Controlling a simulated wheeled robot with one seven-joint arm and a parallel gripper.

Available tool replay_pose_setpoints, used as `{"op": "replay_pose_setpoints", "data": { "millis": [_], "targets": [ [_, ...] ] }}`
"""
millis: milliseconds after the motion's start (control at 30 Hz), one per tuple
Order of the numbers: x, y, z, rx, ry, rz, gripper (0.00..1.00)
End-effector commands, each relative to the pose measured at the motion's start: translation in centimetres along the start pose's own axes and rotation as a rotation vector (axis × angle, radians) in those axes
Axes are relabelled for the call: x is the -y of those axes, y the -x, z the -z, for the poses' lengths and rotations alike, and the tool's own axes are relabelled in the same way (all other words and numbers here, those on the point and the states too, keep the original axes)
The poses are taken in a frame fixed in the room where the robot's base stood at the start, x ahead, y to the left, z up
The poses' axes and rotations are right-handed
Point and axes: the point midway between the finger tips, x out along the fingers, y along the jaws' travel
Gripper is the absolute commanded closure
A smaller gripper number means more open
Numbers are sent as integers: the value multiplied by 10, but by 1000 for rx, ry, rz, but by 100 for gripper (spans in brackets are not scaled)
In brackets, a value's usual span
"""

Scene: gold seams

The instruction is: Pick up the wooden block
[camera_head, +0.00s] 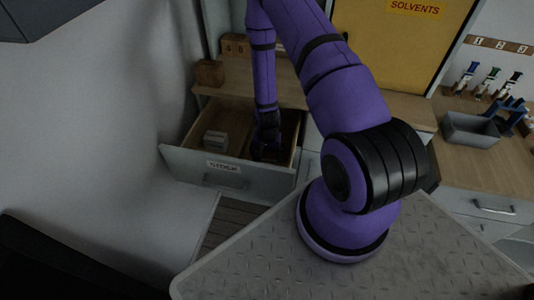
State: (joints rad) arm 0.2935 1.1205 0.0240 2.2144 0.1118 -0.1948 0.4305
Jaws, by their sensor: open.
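My gripper (267,152) is at the end of my purple arm, low inside the open drawer (228,177), in its right half. The jaws are dark against a dark interior, and I cannot make out anything between them. A brown wooden block (209,73) sits on the counter behind the drawer, up and left of my gripper. A pale grey block-like item (215,140) lies in the left part of the drawer, apart from my gripper. Anything under my gripper is hidden.
Wooden number blocks (236,46) stand at the back of the counter (290,85). The drawer's walls surround my gripper. A yellow solvents cabinet (390,45) stands behind. On the right, a grey bin (470,129) and several pipettes (490,85) occupy another bench.

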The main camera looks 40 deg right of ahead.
Motion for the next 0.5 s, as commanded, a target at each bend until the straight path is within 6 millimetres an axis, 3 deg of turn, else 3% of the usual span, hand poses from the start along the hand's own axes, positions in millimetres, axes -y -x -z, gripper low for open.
{"op": "replay_pose_setpoints", "data": {
  "millis": [67, 233, 500],
  "targets": [
    [0, 0, 0, 0, 0, 0, 0],
    [0, 0, 0, 0, 0, 0, 34],
    [0, 1, 0, 0, 0, 0, 34]
  ]
}}
